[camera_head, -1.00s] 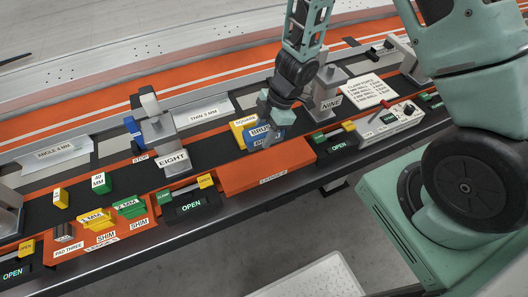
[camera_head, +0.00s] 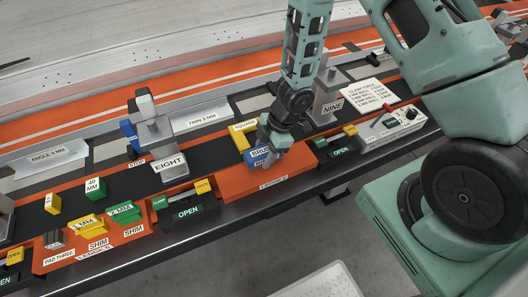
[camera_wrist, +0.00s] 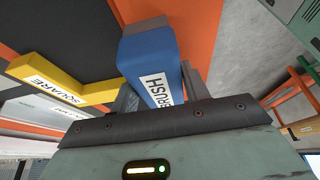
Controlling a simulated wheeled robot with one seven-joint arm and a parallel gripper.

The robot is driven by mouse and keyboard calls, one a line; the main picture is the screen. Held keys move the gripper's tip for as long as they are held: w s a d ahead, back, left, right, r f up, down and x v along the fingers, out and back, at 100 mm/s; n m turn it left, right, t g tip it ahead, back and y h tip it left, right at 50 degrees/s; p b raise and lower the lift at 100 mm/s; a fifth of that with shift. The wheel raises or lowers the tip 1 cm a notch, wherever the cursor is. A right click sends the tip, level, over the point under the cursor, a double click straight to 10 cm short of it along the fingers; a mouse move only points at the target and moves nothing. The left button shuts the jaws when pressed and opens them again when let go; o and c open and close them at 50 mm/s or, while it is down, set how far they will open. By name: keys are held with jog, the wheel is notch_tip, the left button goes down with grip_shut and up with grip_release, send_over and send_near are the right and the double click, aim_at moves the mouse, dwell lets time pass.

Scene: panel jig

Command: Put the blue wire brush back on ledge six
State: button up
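The blue wire brush (camera_head: 260,158), labelled BRUSH, is between the fingers of my gripper (camera_head: 268,148). In the wrist view the blue brush (camera_wrist: 150,62) has a grey finger on each side, and my gripper (camera_wrist: 158,95) is shut on it. Ledge six (camera_head: 240,183) is the orange ledge with a label on its front edge, at the middle of the bench. The brush is at the back part of this ledge in the head view. I cannot tell whether it touches the ledge. The brush's underside is hidden.
A yellow square (camera_head: 240,137) lies just behind the brush. A grey post marked EIGHT (camera_head: 155,133) stands to the left and one marked NINE (camera_head: 326,95) to the right. Clamps marked OPEN (camera_head: 186,212) and (camera_head: 340,153) flank the ledge. The ledge's left front is bare.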

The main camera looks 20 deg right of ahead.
jog(key=shift+o, duration=1.1)
